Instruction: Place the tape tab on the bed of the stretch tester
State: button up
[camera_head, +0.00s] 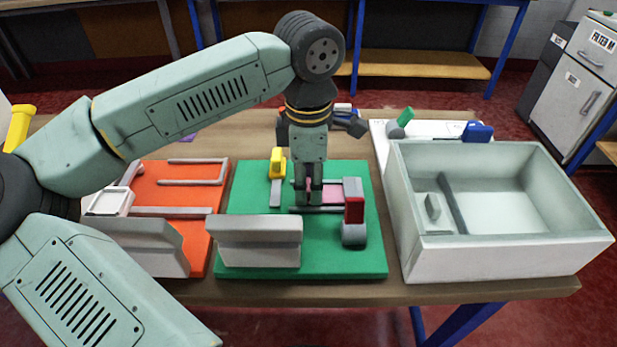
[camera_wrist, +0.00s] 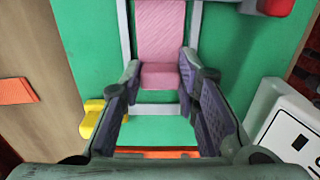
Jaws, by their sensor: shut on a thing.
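The pink tape tab (camera_head: 328,197) lies flat over the green board, between thin grey rails. In the wrist view the pink tab (camera_wrist: 160,30) runs away from my fingers, with a thicker pink block at its near end. My gripper (camera_head: 309,198) points straight down and is shut on that block; its fingertips (camera_wrist: 160,75) show on either side of it. The green board (camera_head: 316,255) with the railed bed appears to be the stretch tester. I cannot tell whether the tab's underside touches the bed.
A red block (camera_head: 354,208) with a grey cylinder stands right of the tab. A yellow-handled part (camera_head: 277,163) stands left. A grey block (camera_head: 258,240) is at the front. An orange board (camera_head: 200,185) lies left, and a large pale bin (camera_head: 490,255) stands right.

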aim_at(308, 184)
jog(key=shift+f+b, duration=0.35)
jog(key=shift+b, duration=0.05)
jog(key=o, duration=1.1)
jog(key=shift+r+p, duration=0.55)
jog(key=shift+p, duration=0.05)
notch_tip(308, 184, up, 12)
jog(key=shift+f+b, duration=0.2)
jog(key=shift+b, duration=0.65)
